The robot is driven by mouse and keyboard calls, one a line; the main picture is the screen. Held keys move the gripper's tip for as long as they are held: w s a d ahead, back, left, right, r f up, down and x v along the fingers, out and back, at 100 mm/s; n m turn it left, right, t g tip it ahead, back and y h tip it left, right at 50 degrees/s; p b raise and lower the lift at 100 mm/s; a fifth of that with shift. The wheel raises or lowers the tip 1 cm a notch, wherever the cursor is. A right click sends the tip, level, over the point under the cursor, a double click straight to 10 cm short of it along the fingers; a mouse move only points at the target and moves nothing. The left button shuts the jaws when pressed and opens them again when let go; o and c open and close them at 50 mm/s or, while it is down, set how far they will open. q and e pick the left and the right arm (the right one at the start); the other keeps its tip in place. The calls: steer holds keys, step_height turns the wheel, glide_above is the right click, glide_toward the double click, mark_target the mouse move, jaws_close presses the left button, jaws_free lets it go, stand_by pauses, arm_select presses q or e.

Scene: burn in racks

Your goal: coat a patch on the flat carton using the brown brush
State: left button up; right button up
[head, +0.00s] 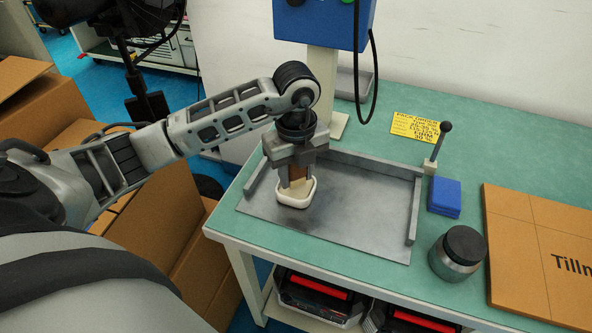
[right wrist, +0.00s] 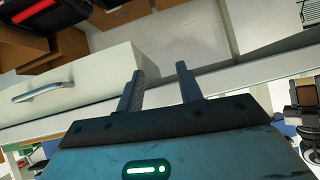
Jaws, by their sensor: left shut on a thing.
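My left gripper (head: 297,178) is shut on the brown brush (head: 299,172), pointing down over the grey metal plate. The brush's lower end is at a small cream dish (head: 293,203) with a rounded rim; the dish's inside is mostly hidden by the brush and fingers. The flat carton (head: 555,235) lies on the green bench at the right, printed "Tillm…" and cut off by the picture's edge. My right gripper (right wrist: 160,82) shows only in the right wrist view, with its fingers apart and nothing between them.
The metal plate (head: 345,225) has raised rails at its back and sides. Between it and the carton stand a dark-lidded jar (head: 457,254), a blue block stack (head: 444,196) and a black-knobbed lever (head: 438,147). A blue device on a post (head: 327,85) rises behind. A drawer (right wrist: 70,90) is near my right gripper.

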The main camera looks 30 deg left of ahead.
arm_select(q)
steer(key=shift+f+b, duration=0.35)
steer(key=shift+f, duration=0.25)
stand_by(1.1)
step_height(320, 180, up, 7)
steer(key=p, duration=0.6)
steer(key=shift+r, duration=0.1)
stand_by(0.8)
